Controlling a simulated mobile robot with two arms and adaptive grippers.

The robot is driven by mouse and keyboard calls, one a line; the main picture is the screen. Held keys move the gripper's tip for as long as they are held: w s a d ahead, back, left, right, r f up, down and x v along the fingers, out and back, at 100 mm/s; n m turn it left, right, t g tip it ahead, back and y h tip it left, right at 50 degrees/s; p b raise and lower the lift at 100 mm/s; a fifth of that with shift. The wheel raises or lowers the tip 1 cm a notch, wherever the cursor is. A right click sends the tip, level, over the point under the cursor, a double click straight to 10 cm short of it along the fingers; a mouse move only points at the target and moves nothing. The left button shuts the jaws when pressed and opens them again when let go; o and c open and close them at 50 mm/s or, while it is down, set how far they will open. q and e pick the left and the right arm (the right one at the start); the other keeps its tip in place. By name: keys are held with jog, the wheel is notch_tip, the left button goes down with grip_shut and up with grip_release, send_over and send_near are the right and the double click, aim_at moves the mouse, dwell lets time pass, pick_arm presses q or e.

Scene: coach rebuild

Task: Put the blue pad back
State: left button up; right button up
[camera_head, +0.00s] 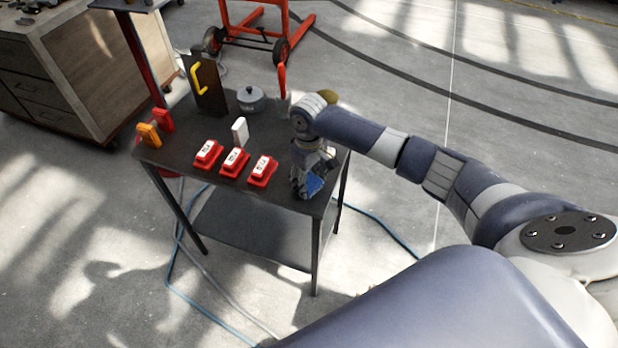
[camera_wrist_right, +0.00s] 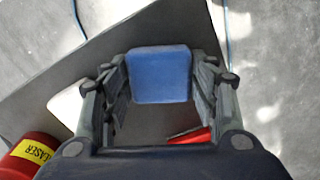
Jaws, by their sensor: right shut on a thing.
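The blue pad (camera_head: 315,184) shows low at my right gripper (camera_head: 307,186), near the front right corner of the dark table. In the right wrist view the blue pad (camera_wrist_right: 160,75) sits between the two fingers of my right gripper (camera_wrist_right: 160,88), which is shut on it. The gripper covers part of the pad in the head view. I cannot tell whether the pad touches the tabletop. My left gripper is not in view.
Three red blocks with white labelled tops (camera_head: 235,161) stand left of my gripper on the table (camera_head: 185,172). A white block (camera_head: 240,130), a grey pot (camera_head: 250,98) and an orange block (camera_head: 148,134) stand farther off. A red can (camera_wrist_right: 30,155) shows in the wrist view.

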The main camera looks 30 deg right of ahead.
aim_at(309, 181)
jog(key=shift+f, duration=0.15)
jog(key=o, duration=0.9)
jog(key=shift+o, duration=0.2)
notch_tip(309, 181, up, 12)
jog(key=b, duration=0.1)
jog(key=shift+b, duration=0.35)
